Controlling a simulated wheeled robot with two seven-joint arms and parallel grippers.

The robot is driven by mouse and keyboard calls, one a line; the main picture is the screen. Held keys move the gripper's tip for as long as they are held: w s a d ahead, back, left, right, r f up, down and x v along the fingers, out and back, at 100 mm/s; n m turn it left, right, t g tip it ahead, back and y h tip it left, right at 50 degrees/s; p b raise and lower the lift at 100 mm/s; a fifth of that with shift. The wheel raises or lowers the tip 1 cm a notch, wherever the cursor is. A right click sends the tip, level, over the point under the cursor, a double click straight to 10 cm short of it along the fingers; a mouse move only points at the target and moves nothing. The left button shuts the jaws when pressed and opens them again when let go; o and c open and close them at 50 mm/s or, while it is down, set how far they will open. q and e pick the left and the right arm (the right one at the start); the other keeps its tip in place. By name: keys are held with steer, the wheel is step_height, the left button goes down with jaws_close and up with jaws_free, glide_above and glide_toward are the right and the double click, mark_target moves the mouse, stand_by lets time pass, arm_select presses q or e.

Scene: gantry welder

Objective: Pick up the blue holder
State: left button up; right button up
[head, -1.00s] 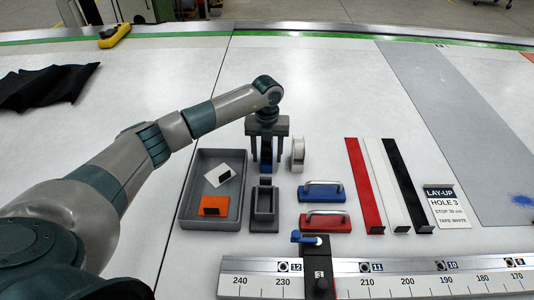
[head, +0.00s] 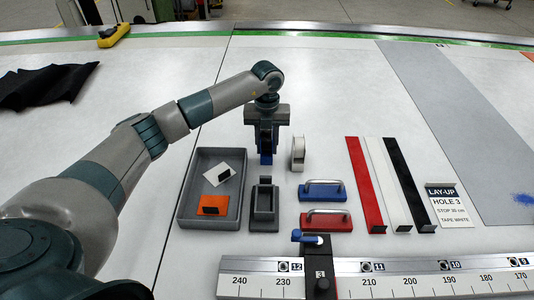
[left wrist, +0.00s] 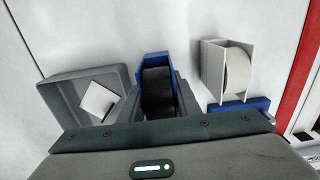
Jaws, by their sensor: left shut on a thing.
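The blue holder (head: 266,158) with a black roll in it is in my left gripper (head: 267,144), behind the small grey holder. The fingers are shut on it from both sides. In the left wrist view the blue holder (left wrist: 153,61) shows its open top and the black roll inside, partly hidden by the gripper body. It looks upright; a gap between its base and the table is hard to make out. My right gripper is not in view.
A white holder with a white roll (head: 298,153) stands close to the right. A grey tray (head: 184,205) with cards is at left, and an empty grey holder (head: 264,222) is in front. Blue (head: 322,195) and red (head: 339,222) handled blocks stand front right.

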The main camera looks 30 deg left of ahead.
mark_target(267, 133)
arm_select(q)
step_height(267, 133, up, 6)
steer(key=shift+r+b, duration=0.1)
steer(key=shift+b, duration=1.05)
steer(key=shift+r, duration=0.3)
